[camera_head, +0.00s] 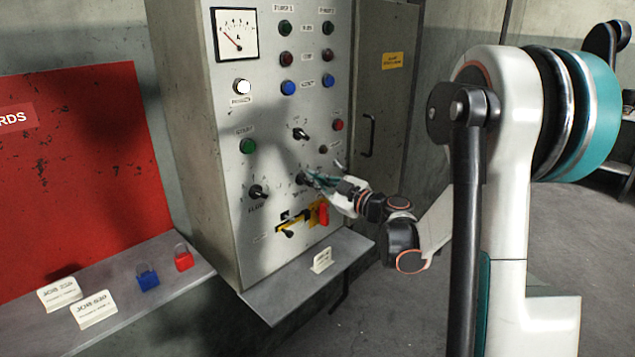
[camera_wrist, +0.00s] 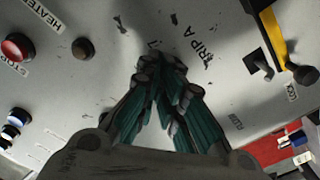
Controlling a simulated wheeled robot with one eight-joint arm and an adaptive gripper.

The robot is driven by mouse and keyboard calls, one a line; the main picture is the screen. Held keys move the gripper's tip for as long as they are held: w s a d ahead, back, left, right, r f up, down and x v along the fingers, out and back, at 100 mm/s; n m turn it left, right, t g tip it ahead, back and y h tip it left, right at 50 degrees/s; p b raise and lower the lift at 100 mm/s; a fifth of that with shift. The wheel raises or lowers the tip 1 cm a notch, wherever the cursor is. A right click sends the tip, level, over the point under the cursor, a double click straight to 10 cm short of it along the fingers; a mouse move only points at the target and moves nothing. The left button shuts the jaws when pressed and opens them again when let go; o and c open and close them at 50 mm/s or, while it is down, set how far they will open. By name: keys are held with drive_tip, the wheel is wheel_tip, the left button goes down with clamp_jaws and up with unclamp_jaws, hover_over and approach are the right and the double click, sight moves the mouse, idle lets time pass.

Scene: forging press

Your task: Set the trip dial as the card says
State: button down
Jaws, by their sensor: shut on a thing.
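My gripper (camera_head: 314,178) reaches the control panel (camera_head: 222,140) from the right and is shut on the trip dial (camera_head: 301,179), a dark knob. In the wrist view my gripper's teal fingers (camera_wrist: 160,68) meet at the panel next to a label reading "TRIP A" (camera_wrist: 202,42). The fingers hide the dial there, so its setting cannot be read. A small white card (camera_head: 321,260) stands on the ledge below the panel. Two cards headed "JOB" lie on the left shelf, a rear one (camera_head: 59,294) and a front one (camera_head: 94,309). Their small print is unreadable.
Another dark knob (camera_head: 257,192) sits left of the dial, and one (camera_head: 300,134) above it. A yellow-and-red lockout switch (camera_head: 318,214) is close below. A blue padlock (camera_head: 147,277) and a red padlock (camera_head: 183,258) are on the left shelf. Floor at right is clear.

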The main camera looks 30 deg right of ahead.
drive_tip(key=shift+a, duration=0.15)
drive_tip(key=shift+w+d+r+p, duration=0.1)
drive_tip(key=shift+d+r+p, duration=0.4)
drive_tip(key=shift+d, duration=0.3)
drive_tip(key=v, duration=0.8)
drive_tip(key=shift+b, duration=0.3)
drive_tip(key=shift+r, duration=0.15)
